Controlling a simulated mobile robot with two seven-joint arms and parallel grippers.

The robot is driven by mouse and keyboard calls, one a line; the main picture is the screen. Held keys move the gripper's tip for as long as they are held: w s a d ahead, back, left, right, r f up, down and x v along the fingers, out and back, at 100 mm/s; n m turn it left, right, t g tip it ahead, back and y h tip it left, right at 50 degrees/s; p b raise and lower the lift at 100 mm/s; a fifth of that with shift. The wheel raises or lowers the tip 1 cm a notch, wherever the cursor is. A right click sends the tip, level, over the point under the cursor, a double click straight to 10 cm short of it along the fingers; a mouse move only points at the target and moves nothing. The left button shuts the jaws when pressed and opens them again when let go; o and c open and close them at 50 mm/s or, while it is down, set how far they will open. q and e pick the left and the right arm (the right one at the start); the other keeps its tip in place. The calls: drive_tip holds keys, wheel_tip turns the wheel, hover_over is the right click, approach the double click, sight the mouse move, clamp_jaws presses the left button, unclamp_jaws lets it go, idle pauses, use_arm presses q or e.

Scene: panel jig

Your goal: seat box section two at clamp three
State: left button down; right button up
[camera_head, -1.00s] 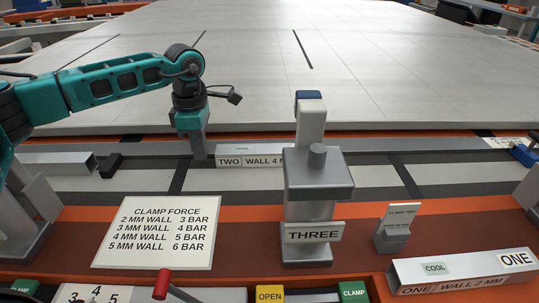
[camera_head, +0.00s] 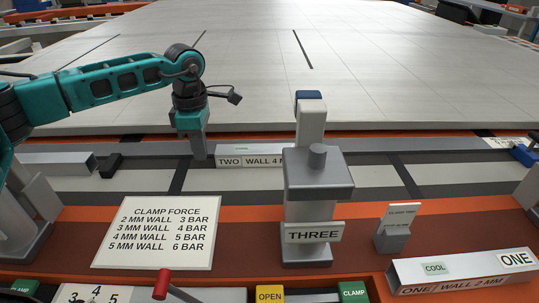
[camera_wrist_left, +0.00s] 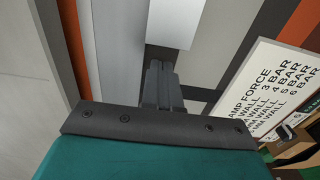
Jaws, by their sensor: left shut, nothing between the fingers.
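Box section two (camera_head: 232,161), a pale grey bar labelled "TWO" and "WALL 4 M…", lies on the rail behind clamp three. The clamp hides its right end. Clamp three (camera_head: 318,178) is a grey upright block with a blue top and a "THREE" plate. My left gripper (camera_head: 200,156) is shut and empty, pointing down just left of the box's left end. In the left wrist view, the shut fingers (camera_wrist_left: 160,82) are close to the end of box section two (camera_wrist_left: 175,22); contact cannot be told. My right gripper is out of view.
A clamp force card (camera_head: 155,232) lies in front of my left gripper. Box section one (camera_head: 465,272) is at the front right, near a small grey block with a tag (camera_head: 394,228). Another grey section (camera_head: 62,163) lies at the left. The large panel (camera_head: 270,60) behind is clear.

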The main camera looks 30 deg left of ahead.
use_arm(q)
drive_tip(key=shift+w+d, duration=0.3)
drive_tip(key=shift+d, duration=0.2)
drive_tip(key=shift+w+d, duration=0.25)
drive_tip(key=shift+d, duration=0.25)
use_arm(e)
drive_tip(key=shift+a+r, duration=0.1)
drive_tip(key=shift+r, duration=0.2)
use_arm(q)
drive_tip(key=shift+s+a, duration=0.1)
drive_tip(key=shift+a, duration=0.05)
drive_tip(key=shift+s+a+p, duration=0.4)
drive_tip(key=shift+a, duration=0.35)
wheel_tip(320, 180, up, 5)
drive_tip(key=p, duration=0.4)
drive_tip(key=shift+f, duration=0.15)
wheel_tip(320, 180, up, 3)
drive_tip(key=p, duration=0.2)
drive_tip(key=shift+p, duration=0.4)
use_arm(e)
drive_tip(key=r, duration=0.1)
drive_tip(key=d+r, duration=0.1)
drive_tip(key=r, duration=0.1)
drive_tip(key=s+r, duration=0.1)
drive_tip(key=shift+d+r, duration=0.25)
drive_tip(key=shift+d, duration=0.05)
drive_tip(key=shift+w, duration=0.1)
